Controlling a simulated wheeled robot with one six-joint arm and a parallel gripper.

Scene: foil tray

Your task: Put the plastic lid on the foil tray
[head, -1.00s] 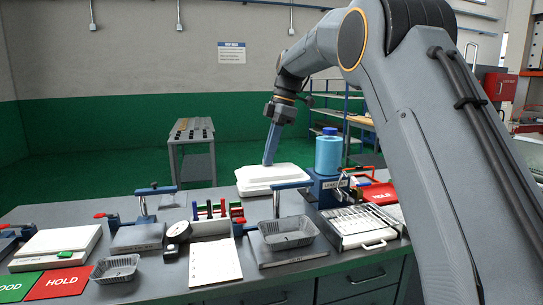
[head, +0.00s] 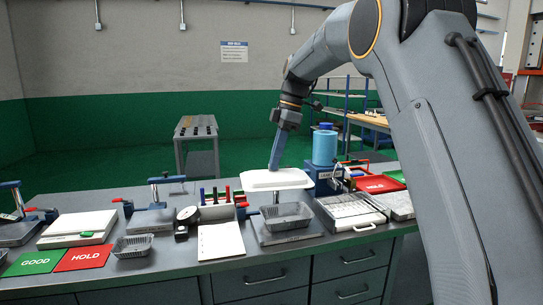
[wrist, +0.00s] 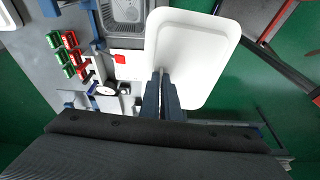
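The white plastic lid (head: 262,181) is held roughly level above the bench in the head view. My gripper (head: 274,163) reaches down to its top from behind. In the wrist view my gripper (wrist: 163,88) is shut on the near left edge of the lid (wrist: 200,50). A foil tray (head: 287,218) stands on a grey fixture plate, below and in front of the lid and apart from it. A foil tray (wrist: 123,12) also shows in the wrist view, left of the lid and cut by the top edge. A second foil tray (head: 132,246) stands further left.
A clamp post (head: 276,198) rises behind the foil tray, its top hidden by the lid. A white case (head: 352,213) sits right of the tray. Red and green mats (head: 82,256) lie front left.

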